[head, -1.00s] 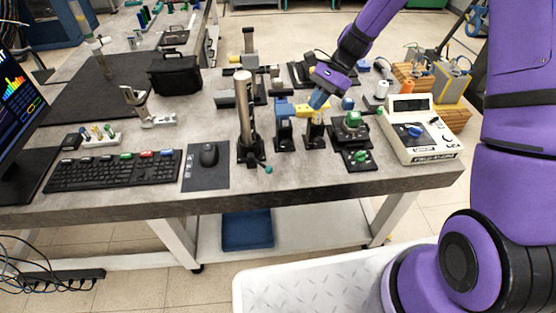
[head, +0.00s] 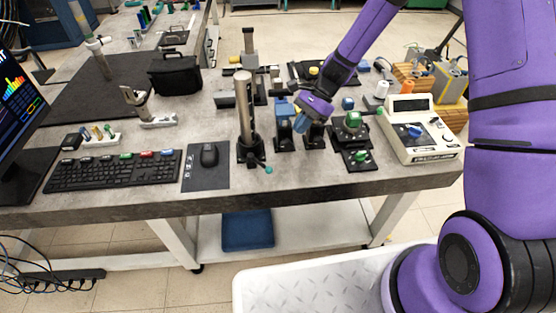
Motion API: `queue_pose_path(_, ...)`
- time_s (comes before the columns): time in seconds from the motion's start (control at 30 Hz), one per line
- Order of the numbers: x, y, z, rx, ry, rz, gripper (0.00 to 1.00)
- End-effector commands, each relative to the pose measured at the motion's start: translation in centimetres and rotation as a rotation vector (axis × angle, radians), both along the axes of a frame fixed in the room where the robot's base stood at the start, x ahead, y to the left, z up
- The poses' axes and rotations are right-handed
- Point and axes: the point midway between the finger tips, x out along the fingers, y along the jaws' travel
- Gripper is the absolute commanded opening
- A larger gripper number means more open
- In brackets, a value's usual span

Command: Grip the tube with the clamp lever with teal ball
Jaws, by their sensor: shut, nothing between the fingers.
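A clamp stand with an upright grey metal tube (head: 243,105) stands near the front edge of the table. Its black base (head: 250,152) carries a lever that ends in a teal ball (head: 268,170), pointing forward and right. The tube looks upright; whether the clamp grips it cannot be told at this size. My gripper (head: 301,121) is right of the tube, above the small blue and black fixtures, apart from the teal ball. It is shut and empty. My arm and hand hide parts of the fixtures behind them.
A blue fixture (head: 284,120) stands close right of the tube. A black fixture with green knobs (head: 354,140) and a white meter box (head: 417,135) stand further right. The table's front edge (head: 300,195) is mostly clear.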

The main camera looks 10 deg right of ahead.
Motion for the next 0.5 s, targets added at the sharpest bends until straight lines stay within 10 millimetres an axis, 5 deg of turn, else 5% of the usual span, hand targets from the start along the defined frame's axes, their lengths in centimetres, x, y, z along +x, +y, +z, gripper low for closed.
queue_pose_path(0.5,-2.8,5.5,-7.4,0.002,0.003,0.003,0.00)
